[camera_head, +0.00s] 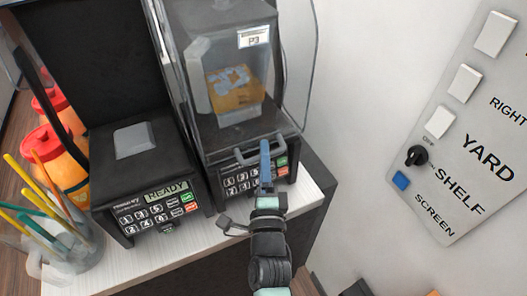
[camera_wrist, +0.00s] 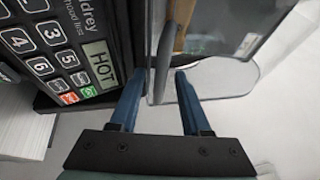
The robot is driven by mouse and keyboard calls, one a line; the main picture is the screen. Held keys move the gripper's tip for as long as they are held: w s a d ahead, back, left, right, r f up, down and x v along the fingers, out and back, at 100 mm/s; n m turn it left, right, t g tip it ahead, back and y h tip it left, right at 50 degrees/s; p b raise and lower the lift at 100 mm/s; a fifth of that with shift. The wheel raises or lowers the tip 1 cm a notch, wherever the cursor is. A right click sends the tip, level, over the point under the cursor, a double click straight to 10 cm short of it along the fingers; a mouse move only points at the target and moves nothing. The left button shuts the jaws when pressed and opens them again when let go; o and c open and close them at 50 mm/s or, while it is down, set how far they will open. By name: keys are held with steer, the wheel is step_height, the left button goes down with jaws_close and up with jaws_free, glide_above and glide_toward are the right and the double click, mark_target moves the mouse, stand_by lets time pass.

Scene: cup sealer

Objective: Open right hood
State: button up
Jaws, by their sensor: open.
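The right sealer (camera_head: 242,70) is a dark machine with a clear hood (camera_head: 284,60) that looks down over its front. A grey bar handle (camera_head: 240,155) runs across the hood's lower front edge, above the keypad. My gripper (camera_head: 265,148) is at the right part of this handle, its blue fingers partly covering the keypad. In the wrist view my gripper (camera_wrist: 157,77) is open, with the dark handle (camera_wrist: 168,60) between its two fingers. I cannot tell whether a finger touches it. The sealer's display (camera_wrist: 101,60) reads HOT.
A second sealer (camera_head: 145,170) showing READY stands close on the left. Further left are orange bottles (camera_head: 55,155) with red caps and a clear cup (camera_head: 75,255) of coloured straws. A wall panel (camera_head: 470,130) with switches is at right. Bare white wall lies between.

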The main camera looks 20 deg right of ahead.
steer(key=shift+w+d, duration=0.15)
steer(key=shift+w, duration=0.2)
steer(key=shift+c, duration=0.2)
jaws_close()
stand_by(1.1)
